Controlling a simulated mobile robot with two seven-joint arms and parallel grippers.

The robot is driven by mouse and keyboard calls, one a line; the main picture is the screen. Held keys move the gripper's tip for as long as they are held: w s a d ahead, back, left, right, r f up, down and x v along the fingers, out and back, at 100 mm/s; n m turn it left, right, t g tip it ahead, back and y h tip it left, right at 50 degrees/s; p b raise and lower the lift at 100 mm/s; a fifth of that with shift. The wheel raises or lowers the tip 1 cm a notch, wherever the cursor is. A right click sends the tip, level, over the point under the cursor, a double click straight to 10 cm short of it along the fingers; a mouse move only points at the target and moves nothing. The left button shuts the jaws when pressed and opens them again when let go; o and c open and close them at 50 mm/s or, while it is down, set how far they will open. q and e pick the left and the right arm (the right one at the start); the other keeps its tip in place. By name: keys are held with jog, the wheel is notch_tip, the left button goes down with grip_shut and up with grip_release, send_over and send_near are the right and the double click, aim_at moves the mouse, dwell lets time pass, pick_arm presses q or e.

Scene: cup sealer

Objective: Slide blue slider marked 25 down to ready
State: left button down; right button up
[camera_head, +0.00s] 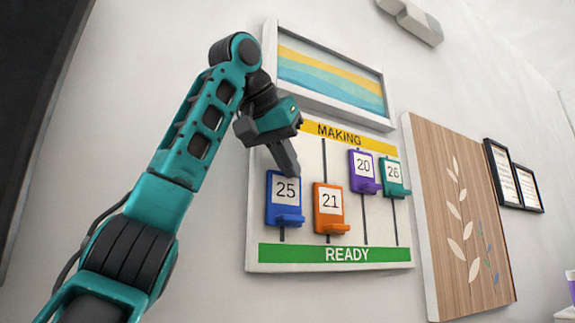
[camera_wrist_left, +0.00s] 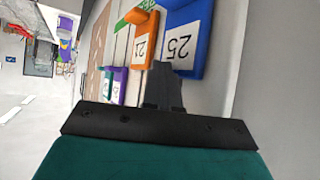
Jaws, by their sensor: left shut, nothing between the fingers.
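The blue slider marked 25 (camera_head: 284,205) is on the leftmost track of the white board, at mid height, with a small ledge at its bottom. It also shows in the left wrist view (camera_wrist_left: 182,44), upside down. The green READY strip (camera_head: 333,253) lies below it and the yellow MAKING strip (camera_head: 345,134) above. My left gripper (camera_head: 288,166) is shut and empty, its tips at the top edge of the blue slider. I cannot tell whether they touch it. The closed fingers show in the left wrist view (camera_wrist_left: 163,78). My right gripper is out of view.
An orange slider marked 21 (camera_head: 328,208) sits just right of the blue one. A purple slider 20 (camera_head: 364,172) and a green slider 26 (camera_head: 394,177) sit higher. A wooden leaf panel (camera_head: 455,215) hangs to the right. A framed striped picture (camera_head: 330,75) hangs above.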

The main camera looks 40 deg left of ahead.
pick_arm(q)
jog(key=shift+f, duration=0.15)
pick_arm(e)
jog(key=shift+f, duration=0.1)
pick_arm(q)
jog(key=shift+s+d+r+p, duration=0.15)
jog(key=shift+s+d+r, duration=0.1)
jog(key=shift+d+r, duration=0.4)
jog(key=shift+s+d+r+p, duration=0.1)
jog(key=shift+s+d+r, duration=0.2)
jog(key=shift+d, duration=0.65)
jog(key=shift+s+d+r+p, duration=0.15)
jog(key=shift+d+r, duration=0.4)
jog(key=shift+d, duration=0.25)
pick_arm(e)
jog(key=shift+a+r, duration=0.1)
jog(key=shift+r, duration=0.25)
